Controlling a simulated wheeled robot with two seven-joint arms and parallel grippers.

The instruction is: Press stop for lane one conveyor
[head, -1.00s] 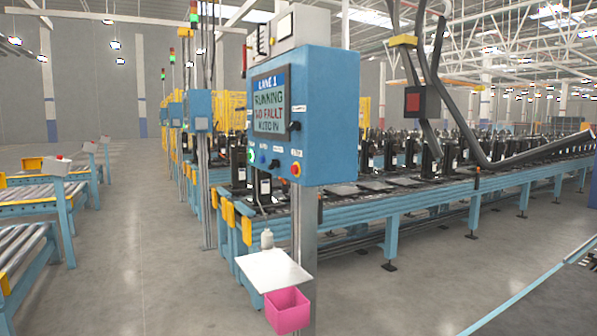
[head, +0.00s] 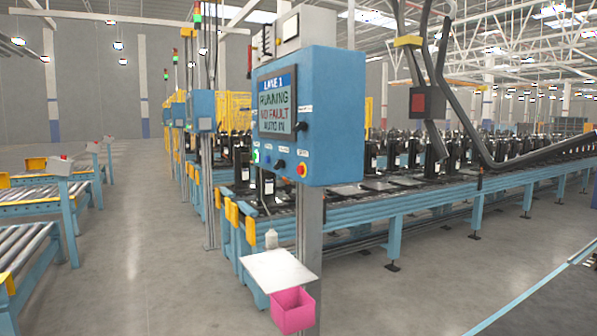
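The blue lane one control box (head: 330,120) stands on a grey post right of the middle. Its screen (head: 276,103) reads LANE 1, RUNNING, NO FAULT, AUTO IN. Below the screen are a green button (head: 256,156), dark knobs (head: 279,164) and a red button on a yellow base (head: 302,170). The small labels by the buttons are too small to read. The lane conveyor (head: 430,195), with dark compressors on it, runs behind the box to the right. Neither of my grippers is in the head view.
A white shelf (head: 278,270) and a pink bin (head: 293,311) stick out low on the post. Roller conveyors (head: 30,250) stand at the left. The grey floor (head: 150,260) between is clear. A light blue rail (head: 530,292) crosses the lower right.

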